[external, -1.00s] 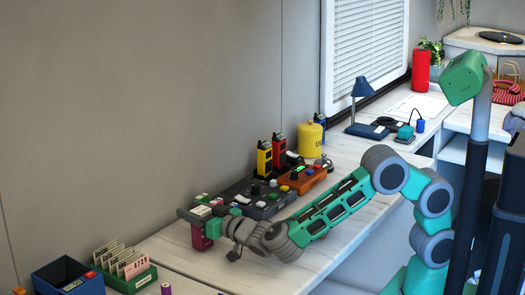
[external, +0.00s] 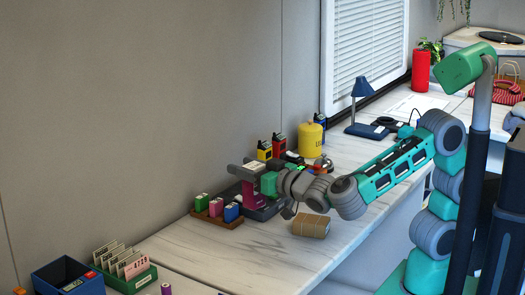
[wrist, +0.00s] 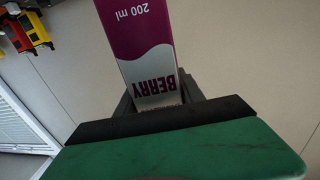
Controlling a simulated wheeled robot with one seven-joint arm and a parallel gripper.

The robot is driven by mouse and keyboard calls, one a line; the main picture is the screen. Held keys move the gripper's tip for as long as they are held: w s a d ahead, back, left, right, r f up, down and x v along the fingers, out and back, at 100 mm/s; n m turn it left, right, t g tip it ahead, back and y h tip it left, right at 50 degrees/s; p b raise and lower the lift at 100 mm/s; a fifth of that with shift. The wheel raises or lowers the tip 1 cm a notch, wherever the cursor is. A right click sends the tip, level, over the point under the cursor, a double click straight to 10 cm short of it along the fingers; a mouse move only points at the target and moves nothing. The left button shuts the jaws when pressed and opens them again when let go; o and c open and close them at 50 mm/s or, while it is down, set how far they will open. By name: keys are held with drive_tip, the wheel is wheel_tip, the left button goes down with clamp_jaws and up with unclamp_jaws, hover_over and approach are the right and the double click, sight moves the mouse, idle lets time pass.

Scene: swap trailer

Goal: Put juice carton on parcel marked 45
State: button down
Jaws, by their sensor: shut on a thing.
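My gripper (external: 248,182) is shut on a magenta and white juice carton (external: 250,198), held above the worktop on the left end of my arm. In the wrist view the carton (wrist: 138,45) sits between the fingers, and its "BERRY" and "200 ml" print appears upside down. A brown parcel (external: 310,226) lies on the worktop to the right of and nearer than the gripper, apart from the carton. No number can be read on it.
A brown tray (external: 212,218) holds green, pink and blue cartons left of my gripper. A dark control box (external: 264,212) is behind and below it. Yellow and red handsets (external: 279,146) and a yellow canister (external: 311,140) stand behind. The worktop (external: 255,255) in front is clear.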

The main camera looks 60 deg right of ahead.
drive_tip(key=w+d+r+m+h+p, duration=0.2)
drive_tip(key=w+d+r+h+p, duration=0.15)
drive_tip(key=d+r+p, duration=0.6)
drive_tip(key=s+d+f+m+g+h+p, duration=0.1)
drive_tip(key=s+d+f+p, duration=0.15)
drive_tip(key=d, duration=0.45)
drive_tip(key=s+d+f+m+g+h+p, duration=0.1)
drive_tip(key=d+f+h+p, duration=0.15)
drive_tip(key=d, duration=0.45)
drive_tip(key=s+a+f+n+t+y+b, duration=0.1)
drive_tip(key=s+a+f+n+y+b, duration=0.1)
drive_tip(key=f, duration=0.4)
drive_tip(key=s+a+f+n+t+y+b, duration=0.1)
drive_tip(key=s+a+f+n+y+b, duration=0.1)
drive_tip(key=f+y, duration=0.5)
drive_tip(key=shift+s+a+f+n, duration=0.25)
drive_tip(key=shift+a+n, duration=0.45)
drive_tip(key=shift+a, duration=0.5)
